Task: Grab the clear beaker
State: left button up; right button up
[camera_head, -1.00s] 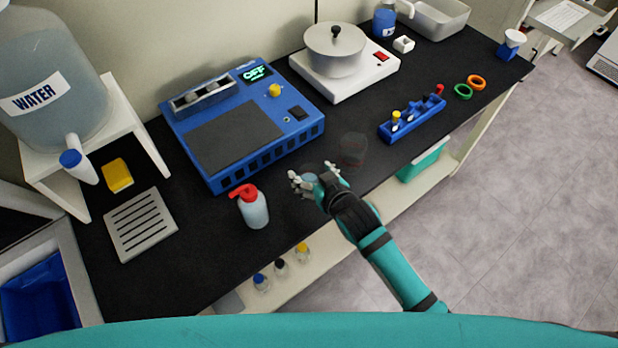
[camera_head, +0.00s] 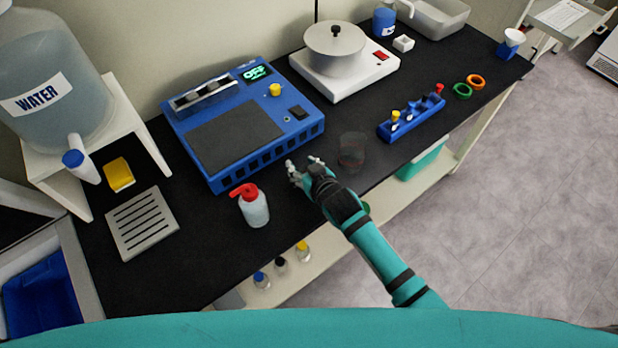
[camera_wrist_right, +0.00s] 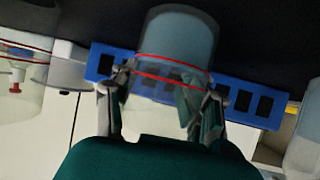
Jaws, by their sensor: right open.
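A clear beaker (camera_head: 352,152) with a faint reddish mark stands on the black bench to the right of my right gripper (camera_head: 303,163). My right gripper is open and reaches over the bench in front of the blue device. In the right wrist view, a clear vessel with red lines and a bluish part (camera_wrist_right: 176,40) shows between the fingers (camera_wrist_right: 160,100). I cannot tell whether they touch it, and it hardly shows in the head view. Another clear vessel with red lines (camera_wrist_right: 25,65) is at the left edge there. My left gripper is out of view.
A wash bottle with a red top (camera_head: 254,208) stands left of the gripper. The blue device (camera_head: 260,182) is close behind it. A blue rack (camera_head: 412,120) stands to the right. Several small bottles (camera_head: 281,266) are on the lower shelf.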

grip_shut()
dwell(0.8)
